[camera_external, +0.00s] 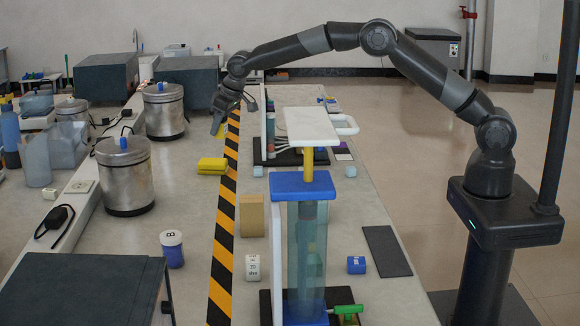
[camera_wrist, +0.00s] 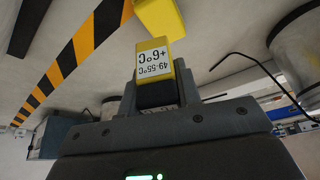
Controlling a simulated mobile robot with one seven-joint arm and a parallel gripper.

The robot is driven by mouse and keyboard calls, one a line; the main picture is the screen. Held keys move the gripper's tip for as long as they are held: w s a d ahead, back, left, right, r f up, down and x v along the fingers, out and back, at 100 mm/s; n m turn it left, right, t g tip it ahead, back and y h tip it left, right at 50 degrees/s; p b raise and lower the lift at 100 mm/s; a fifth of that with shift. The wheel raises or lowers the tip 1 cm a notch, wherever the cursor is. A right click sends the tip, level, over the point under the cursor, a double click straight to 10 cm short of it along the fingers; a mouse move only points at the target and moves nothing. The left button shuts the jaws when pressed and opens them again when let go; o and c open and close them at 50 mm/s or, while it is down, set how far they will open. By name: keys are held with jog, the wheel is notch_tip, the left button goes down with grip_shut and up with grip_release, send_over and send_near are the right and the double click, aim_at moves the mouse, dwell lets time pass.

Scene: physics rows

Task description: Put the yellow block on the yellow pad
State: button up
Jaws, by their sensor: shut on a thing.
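My gripper (camera_external: 218,122) is over the bench at the left side of the striped tape, shut on the yellow block. The yellow block (camera_external: 220,131) shows only as a small yellow part below the fingers. In the wrist view the yellow block (camera_wrist: 154,58) has a white label with printed text and sticks out from between the dark fingers (camera_wrist: 155,95). The yellow pad (camera_external: 213,166) lies on the bench, nearer the camera than the gripper. It also shows at the top of the wrist view (camera_wrist: 161,17), beyond the block. The block appears above bench level, apart from the pad.
Black-and-yellow tape (camera_external: 224,225) runs along the bench beside the pad. Metal canisters (camera_external: 124,178) stand to the left. A tan block (camera_external: 253,215), a white labelled block (camera_external: 253,268) and a blue-topped clear column (camera_external: 303,187) stand to the right and front. Bench around the pad is clear.

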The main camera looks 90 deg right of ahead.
notch_tip(320, 180, down, 7)
jog(key=shift+f, duration=0.1)
dwell(0.4)
jog(key=o, duration=1)
jog(key=shift+f, duration=0.1)
